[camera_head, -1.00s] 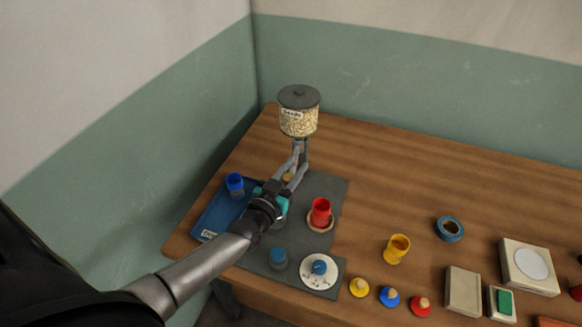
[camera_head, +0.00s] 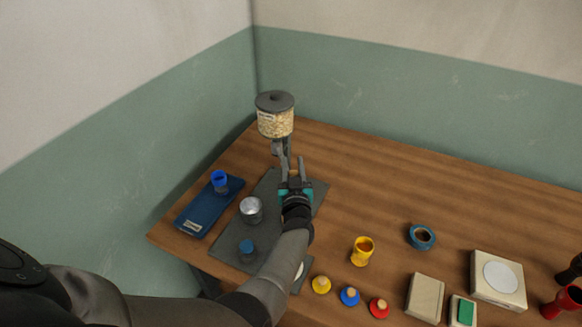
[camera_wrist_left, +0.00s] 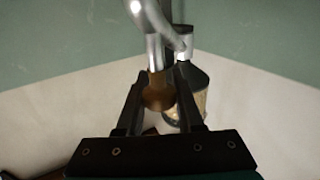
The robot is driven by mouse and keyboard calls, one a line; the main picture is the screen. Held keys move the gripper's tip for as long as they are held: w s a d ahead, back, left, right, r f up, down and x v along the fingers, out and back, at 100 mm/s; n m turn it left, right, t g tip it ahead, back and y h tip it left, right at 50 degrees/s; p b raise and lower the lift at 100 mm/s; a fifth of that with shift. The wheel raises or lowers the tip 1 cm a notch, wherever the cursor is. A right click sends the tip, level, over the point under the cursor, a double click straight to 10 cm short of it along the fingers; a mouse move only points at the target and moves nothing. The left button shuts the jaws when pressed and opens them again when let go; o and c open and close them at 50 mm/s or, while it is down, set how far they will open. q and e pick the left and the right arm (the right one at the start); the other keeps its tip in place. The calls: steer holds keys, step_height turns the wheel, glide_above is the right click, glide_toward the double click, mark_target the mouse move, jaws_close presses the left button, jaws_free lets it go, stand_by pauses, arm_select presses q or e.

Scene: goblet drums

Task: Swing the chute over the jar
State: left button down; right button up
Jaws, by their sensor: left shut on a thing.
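The seed hopper (camera_head: 275,118) stands at the back left of the table, with the grey chute (camera_head: 283,155) slanting down and forward below it. My left gripper (camera_head: 295,180) is shut on the brown handle of the chute, to the right of the hopper's line. In the left wrist view, the brown handle (camera_wrist_left: 158,93) is between the fingers, with grey chute metal (camera_wrist_left: 155,50) beside it. No vessel is plainly labelled as the jar. The red cup on its round coaster is hidden behind my left gripper and arm. My right gripper is out of view.
A metal cup (camera_head: 251,211) and a blue-topped piece (camera_head: 247,248) stand on the grey mat (camera_head: 266,190). A blue tray (camera_head: 200,212) holds a blue drum (camera_head: 219,179). A yellow drum (camera_head: 363,250) stands right of my arm. The back right table is clear.

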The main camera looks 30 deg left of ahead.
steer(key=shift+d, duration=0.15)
arm_select(q)
steer(key=c, duration=0.6)
jaws_free()
steer(key=shift+w, duration=0.1)
steer(key=shift+o, duration=0.2)
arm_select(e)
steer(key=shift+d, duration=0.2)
